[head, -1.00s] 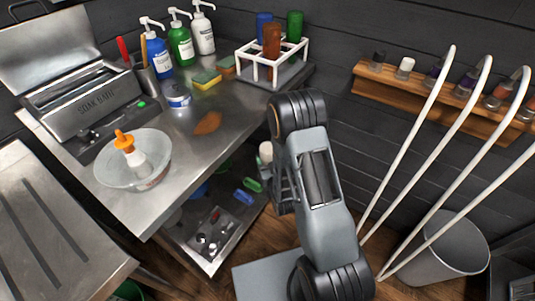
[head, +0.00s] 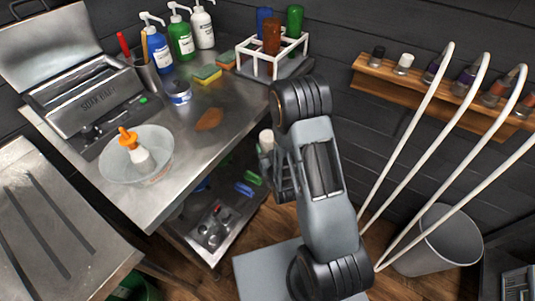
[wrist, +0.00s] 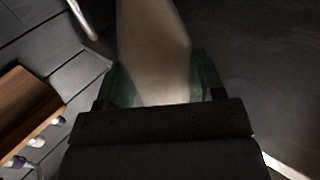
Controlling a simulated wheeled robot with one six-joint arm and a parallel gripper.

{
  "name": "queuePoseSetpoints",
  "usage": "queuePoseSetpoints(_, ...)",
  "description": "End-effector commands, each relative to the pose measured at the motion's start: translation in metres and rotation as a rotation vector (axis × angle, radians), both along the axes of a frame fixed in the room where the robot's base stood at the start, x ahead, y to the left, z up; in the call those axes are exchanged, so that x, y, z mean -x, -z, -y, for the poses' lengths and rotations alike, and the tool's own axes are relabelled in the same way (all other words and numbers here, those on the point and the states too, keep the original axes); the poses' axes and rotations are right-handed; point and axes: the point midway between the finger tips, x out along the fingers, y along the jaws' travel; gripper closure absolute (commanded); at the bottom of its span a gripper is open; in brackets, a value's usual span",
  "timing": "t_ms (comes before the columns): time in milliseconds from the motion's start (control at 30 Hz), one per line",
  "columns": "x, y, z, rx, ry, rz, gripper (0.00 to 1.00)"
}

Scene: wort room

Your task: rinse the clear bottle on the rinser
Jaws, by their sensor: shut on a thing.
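The rinser (head: 108,169) is a clear round bowl on the near part of the steel bench, with a white and orange nozzle (head: 138,153) standing in it. My gripper (wrist: 155,88) has green fingers on either side of a pale, blurred thing, which I take to be the clear bottle (wrist: 153,45). Its far end runs out of the top of the wrist view. In the head view a small pale part of it (head: 266,137) shows beside my arm, right of the bench edge and apart from the rinser. My arm hides most of the gripper there.
A white rack (head: 246,62) with blue, brown and green bottles stands at the bench's back right. White curved pipes (head: 420,140) and a grey bin (head: 440,242) stand right of my arm.

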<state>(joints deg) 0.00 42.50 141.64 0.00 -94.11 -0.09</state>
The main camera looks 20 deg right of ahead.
Motion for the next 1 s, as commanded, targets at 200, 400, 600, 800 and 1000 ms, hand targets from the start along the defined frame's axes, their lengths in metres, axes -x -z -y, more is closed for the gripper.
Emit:
queuePoseSetpoints(200,0.000,-0.014,0.000,0.000,0.000,0.002,0.84)
queuePoseSetpoints(400,0.000,-0.025,0.000,0.000,0.000,0.002,0.84)
queuePoseSetpoints(600,0.000,-0.033,0.000,0.000,0.000,0.002,0.84)
queuePoseSetpoints(800,0.000,-0.036,0.000,0.000,0.000,0.001,0.84)
queuePoseSetpoints(1000,0.000,-0.036,0.000,0.000,0.000,0.001,0.84)
